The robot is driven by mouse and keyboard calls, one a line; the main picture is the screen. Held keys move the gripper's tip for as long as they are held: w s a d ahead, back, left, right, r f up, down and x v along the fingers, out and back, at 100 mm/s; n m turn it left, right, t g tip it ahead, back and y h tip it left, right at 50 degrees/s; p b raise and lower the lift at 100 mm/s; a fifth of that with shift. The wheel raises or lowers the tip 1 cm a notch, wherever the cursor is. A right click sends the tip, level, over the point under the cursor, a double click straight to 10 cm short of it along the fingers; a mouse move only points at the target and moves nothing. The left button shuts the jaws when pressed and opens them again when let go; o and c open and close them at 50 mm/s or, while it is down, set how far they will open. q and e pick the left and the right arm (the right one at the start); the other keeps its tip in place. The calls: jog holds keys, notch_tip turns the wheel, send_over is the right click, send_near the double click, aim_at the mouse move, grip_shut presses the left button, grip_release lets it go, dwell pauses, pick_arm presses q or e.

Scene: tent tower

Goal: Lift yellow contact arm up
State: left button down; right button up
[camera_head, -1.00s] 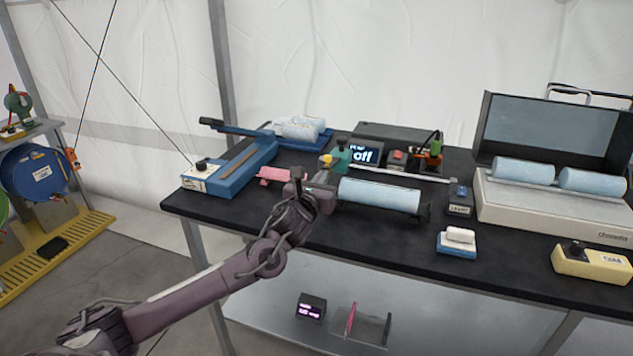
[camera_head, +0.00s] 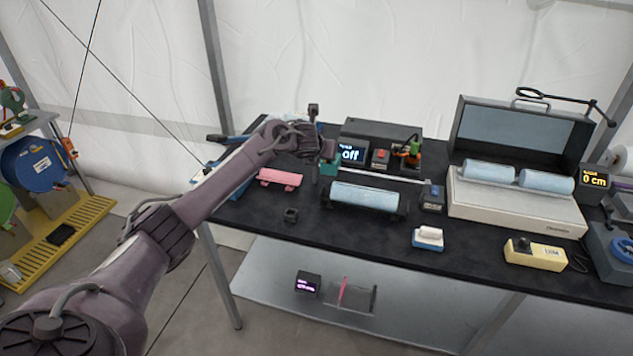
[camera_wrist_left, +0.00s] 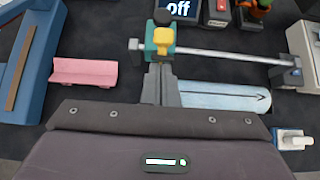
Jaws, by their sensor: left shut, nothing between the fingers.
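The yellow contact arm (camera_wrist_left: 163,38) sits on a teal block (camera_wrist_left: 152,50) on a metal rail in the left wrist view. In the head view the teal block (camera_head: 330,168) shows, but my arm hides the yellow part. My left gripper (camera_wrist_left: 162,72) is shut and empty, with its fingertips just in front of the yellow part and close to it; I cannot tell whether they touch. In the head view my left gripper (camera_head: 325,150) is over the rail's left end. A light-blue cylinder (camera_head: 365,196) lies in front of the rail. My right gripper is not in view.
A display reading "off" (camera_head: 350,153) stands behind the rail. A pink holder (camera_head: 280,178) is left of the cylinder. An open case with cylinders (camera_head: 515,200) stands at right. The table's front left is clear.

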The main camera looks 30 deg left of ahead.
pick_arm(q)
jog(key=shift+w+a, duration=0.1)
jog(key=shift+w, duration=0.15)
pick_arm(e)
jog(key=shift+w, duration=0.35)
pick_arm(q)
jog(key=shift+r, duration=0.15)
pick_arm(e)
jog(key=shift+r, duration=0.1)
pick_arm(q)
jog(key=shift+r+p, duration=0.45)
jog(key=shift+r, duration=0.35)
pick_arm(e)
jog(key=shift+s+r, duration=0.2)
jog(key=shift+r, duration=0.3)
pick_arm(q)
jog(key=shift+s+r, duration=0.1)
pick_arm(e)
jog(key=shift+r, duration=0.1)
